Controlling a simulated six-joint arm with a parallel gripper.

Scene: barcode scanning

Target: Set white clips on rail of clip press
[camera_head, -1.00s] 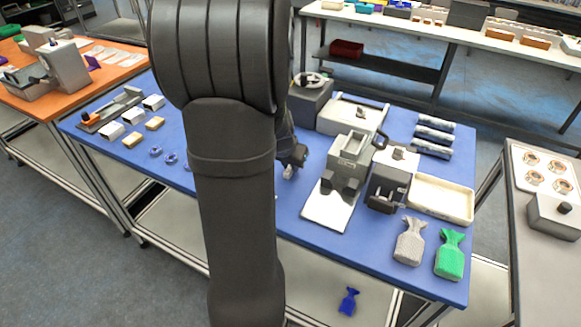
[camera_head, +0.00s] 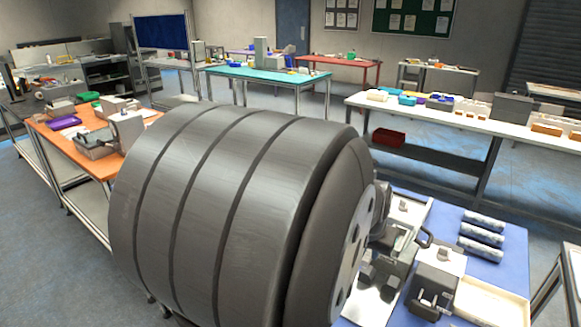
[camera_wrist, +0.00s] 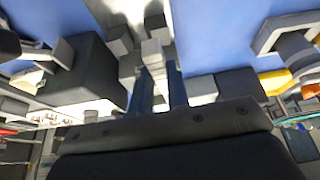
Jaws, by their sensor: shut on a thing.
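In the wrist view my gripper (camera_wrist: 157,75) points away from the camera, its two narrow fingers shut on a small pale block-like piece (camera_wrist: 155,58). It looks like a white clip, but its shape is partly hidden by the fingers. Grey blocks of a device and a white plate (camera_wrist: 97,88) lie beyond and beside the fingertips. In the head view a grey device on a white base (camera_head: 371,304) stands right of my arm, with a second grey device (camera_head: 434,281) beside it. I cannot tell which one is the clip press. My arm hides the gripper there.
A beige tray (camera_head: 490,303) and several patterned rolls (camera_head: 482,230) lie on the blue table (camera_head: 484,264) at the right. My arm covers the table's left part. An orange table (camera_head: 75,148) stands at the left, a white bench (camera_head: 400,105) behind.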

